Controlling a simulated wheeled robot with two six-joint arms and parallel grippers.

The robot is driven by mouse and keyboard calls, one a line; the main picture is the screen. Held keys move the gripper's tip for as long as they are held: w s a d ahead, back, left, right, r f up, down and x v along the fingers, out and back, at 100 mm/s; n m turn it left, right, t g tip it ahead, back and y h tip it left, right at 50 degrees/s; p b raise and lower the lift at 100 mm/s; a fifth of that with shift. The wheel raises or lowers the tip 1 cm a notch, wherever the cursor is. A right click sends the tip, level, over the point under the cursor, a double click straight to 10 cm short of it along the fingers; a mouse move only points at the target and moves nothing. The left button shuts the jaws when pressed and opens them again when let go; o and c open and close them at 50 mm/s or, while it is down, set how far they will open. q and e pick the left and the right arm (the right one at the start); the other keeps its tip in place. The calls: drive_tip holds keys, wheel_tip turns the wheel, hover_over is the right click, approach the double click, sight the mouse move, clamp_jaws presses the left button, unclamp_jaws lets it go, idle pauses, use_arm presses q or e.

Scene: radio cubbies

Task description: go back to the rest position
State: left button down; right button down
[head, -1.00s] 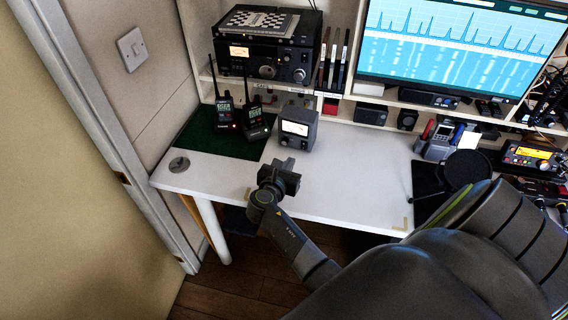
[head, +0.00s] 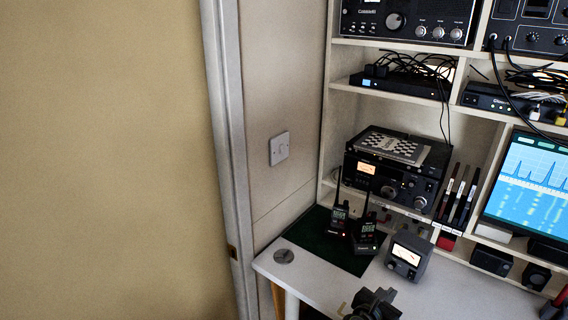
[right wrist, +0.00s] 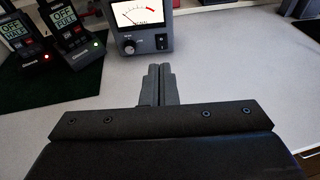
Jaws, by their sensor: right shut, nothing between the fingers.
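My right gripper (head: 372,304) shows at the bottom edge of the head view, over the front of the white desk. In the right wrist view its two fingers (right wrist: 158,84) are together with nothing between them. They point toward a grey meter box (right wrist: 141,24) with a lit dial, with bare desk between. The meter (head: 408,256) also shows in the head view, beyond the gripper. My left gripper is not in view.
Two handheld radios (head: 365,238) stand on a green mat (head: 318,242) left of the meter. Shelves with radio equipment (head: 392,182) rise behind the desk (head: 330,285). A monitor (head: 535,185) is at right. A wall and door frame (head: 232,160) border the desk's left side.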

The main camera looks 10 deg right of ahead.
drive_tip(key=s+m, duration=0.2)
drive_tip(key=s+d+f+m+g+y, duration=0.1)
drive_tip(key=s+m, duration=0.1)
drive_tip(key=s+f+m, duration=0.1)
drive_tip(key=s+m, duration=0.1)
drive_tip(key=s, duration=0.1)
drive_tip(key=shift+d+g, duration=0.35)
drive_tip(key=shift+g, duration=0.05)
drive_tip(key=s+a+r+m+g+y, duration=0.15)
drive_tip(key=s+a+m+y, duration=0.35)
drive_tip(key=s+m, duration=0.55)
drive_tip(key=s+a+r+m+g+y, duration=0.15)
drive_tip(key=s+a+m+y, duration=0.3)
drive_tip(key=s+m, duration=0.6)
wheel_tip(320, 180, down, 24)
drive_tip(key=s+d+f+n+g, duration=0.1)
drive_tip(key=s+d+n, duration=0.1)
drive_tip(key=s+a+f+g+y, duration=0.1)
drive_tip(key=s+f, duration=1.4)
drive_tip(key=shift+s+a+f, duration=0.25)
drive_tip(key=shift+a, duration=0.1)
